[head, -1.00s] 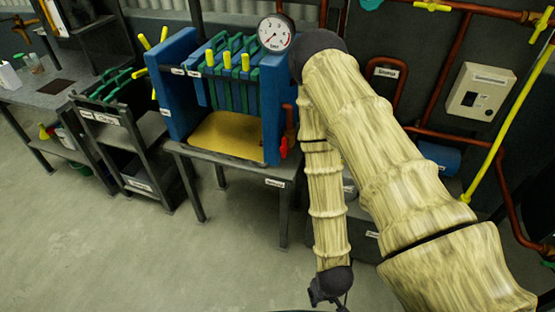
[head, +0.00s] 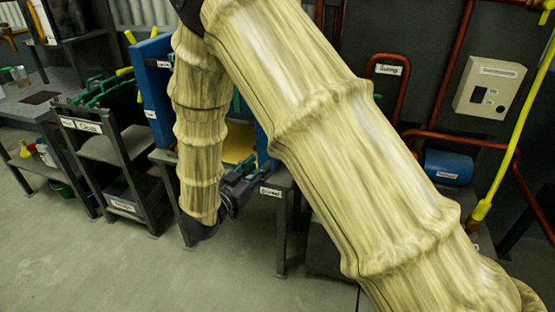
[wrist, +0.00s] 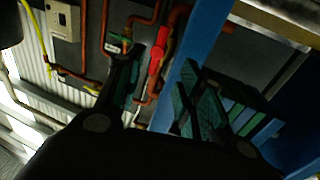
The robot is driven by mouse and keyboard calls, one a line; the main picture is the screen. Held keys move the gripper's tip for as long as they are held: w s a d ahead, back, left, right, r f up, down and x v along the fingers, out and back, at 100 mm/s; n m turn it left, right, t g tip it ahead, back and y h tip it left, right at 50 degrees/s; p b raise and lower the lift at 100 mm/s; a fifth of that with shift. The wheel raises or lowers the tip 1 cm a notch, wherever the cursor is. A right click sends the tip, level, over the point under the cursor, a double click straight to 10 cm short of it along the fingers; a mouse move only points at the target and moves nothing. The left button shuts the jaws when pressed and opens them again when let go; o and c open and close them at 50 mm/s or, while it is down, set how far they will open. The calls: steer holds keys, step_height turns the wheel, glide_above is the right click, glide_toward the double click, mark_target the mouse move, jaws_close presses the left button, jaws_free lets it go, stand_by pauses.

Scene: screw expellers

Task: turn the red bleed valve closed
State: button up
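The red bleed valve handle (wrist: 157,61) shows in the wrist view, long and narrow, beside a blue upright post of the press (wrist: 197,45). My gripper (wrist: 163,66) is open, with its two dark fingers apart. The red handle appears between the fingertips in the picture; I cannot tell how far ahead of them it is, and no contact is visible. In the head view my gripper (head: 250,178) is at the front right edge of the press table, partly hidden. My arm covers the valve and most of the blue press (head: 152,85) there.
Copper pipes (head: 440,95) and a beige control box (head: 490,88) are on the wall at right. A dark shelf rack (head: 112,150) stands left of the press table. A yellow pipe (head: 515,140) runs at far right. The floor in front is clear.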

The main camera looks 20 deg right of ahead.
steer(key=b+x, duration=0.1)
steer(key=x, duration=0.9)
steer(key=shift+d+r, duration=0.25)
steer(key=shift+d, duration=0.1)
steer(key=shift+w, duration=0.15)
jaws_close()
